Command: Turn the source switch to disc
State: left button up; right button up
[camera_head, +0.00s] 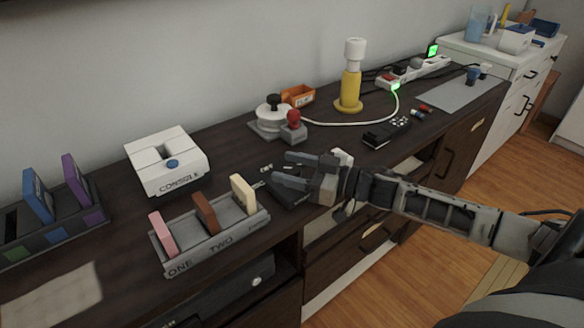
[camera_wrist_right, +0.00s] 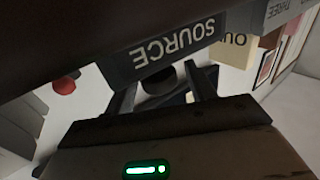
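The source switch (camera_head: 289,198) looks like a low dark box on the sideboard, partly hidden under my right gripper (camera_head: 280,168) in the head view. In the right wrist view its grey front edge (camera_wrist_right: 173,52) carries the word SOURCE, upside down. My right gripper's two fingers (camera_wrist_right: 160,95) are apart. A dark round shape (camera_wrist_right: 158,79), perhaps the switch knob, shows between them; I cannot tell whether they touch it. The disc marking cannot be read. My left gripper is out of view.
A grey tray (camera_head: 218,243) with pink, brown and cream pieces stands just left. A white console box (camera_head: 167,160) is farther left. A red-knobbed joystick (camera_head: 293,127) stands behind.

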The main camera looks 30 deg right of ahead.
pick_arm(q)
jog(key=p, duration=0.2)
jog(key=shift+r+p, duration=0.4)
pick_arm(e)
jog(key=v, duration=1.6)
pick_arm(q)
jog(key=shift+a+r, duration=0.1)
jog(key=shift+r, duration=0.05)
